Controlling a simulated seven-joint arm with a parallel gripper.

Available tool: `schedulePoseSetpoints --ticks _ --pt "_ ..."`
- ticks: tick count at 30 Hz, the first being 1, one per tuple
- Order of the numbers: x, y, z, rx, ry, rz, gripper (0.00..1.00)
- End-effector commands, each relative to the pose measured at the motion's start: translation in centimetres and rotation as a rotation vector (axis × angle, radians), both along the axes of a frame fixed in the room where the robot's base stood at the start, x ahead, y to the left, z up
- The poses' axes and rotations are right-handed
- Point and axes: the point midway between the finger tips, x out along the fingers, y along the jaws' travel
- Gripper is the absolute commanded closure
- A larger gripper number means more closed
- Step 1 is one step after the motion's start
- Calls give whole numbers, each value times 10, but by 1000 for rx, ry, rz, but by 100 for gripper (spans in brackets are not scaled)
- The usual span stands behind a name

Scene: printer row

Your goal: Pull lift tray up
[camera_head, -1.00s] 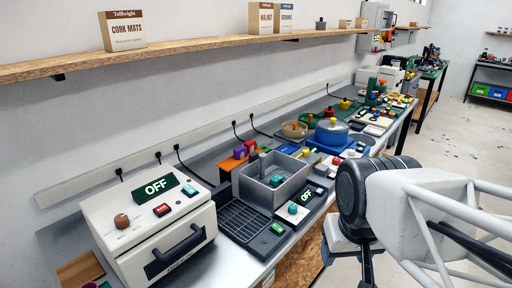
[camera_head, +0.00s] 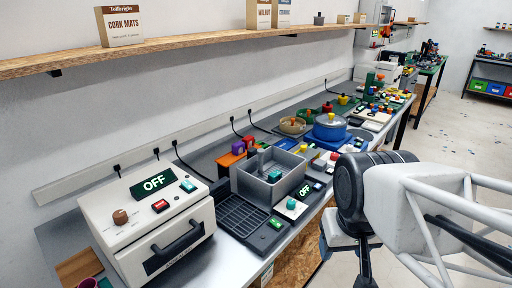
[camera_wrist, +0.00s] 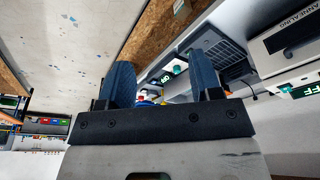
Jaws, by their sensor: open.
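A grey open-topped tub (camera_head: 262,187) stands on the bench in the middle of the head view. An upright grey post and a teal block show inside it; I cannot tell which part is the lift tray. A dark slotted tray (camera_head: 240,217) lies in front of it, with a small green-lit panel at its end. My gripper (camera_wrist: 163,82) shows in the wrist view with its two blue fingers apart and nothing between them. In the head view my arm is at the right, beyond the bench's front edge, apart from the tub. Part of the tub's inside is hidden.
A white machine (camera_head: 150,225) with a black handle and an OFF display stands at the left. A blue pot (camera_head: 330,129) and several small coloured things crowd the bench beyond the tub. A wooden shelf (camera_head: 200,53) runs along the wall above. The floor at right is open.

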Motion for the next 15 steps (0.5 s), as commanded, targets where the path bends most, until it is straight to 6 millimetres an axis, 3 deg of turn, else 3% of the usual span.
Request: schedulePoseSetpoints --ticks 8,15 --pt "9 1 5 0 4 6 41" --pt "44 3 20 -4 21 33 41"
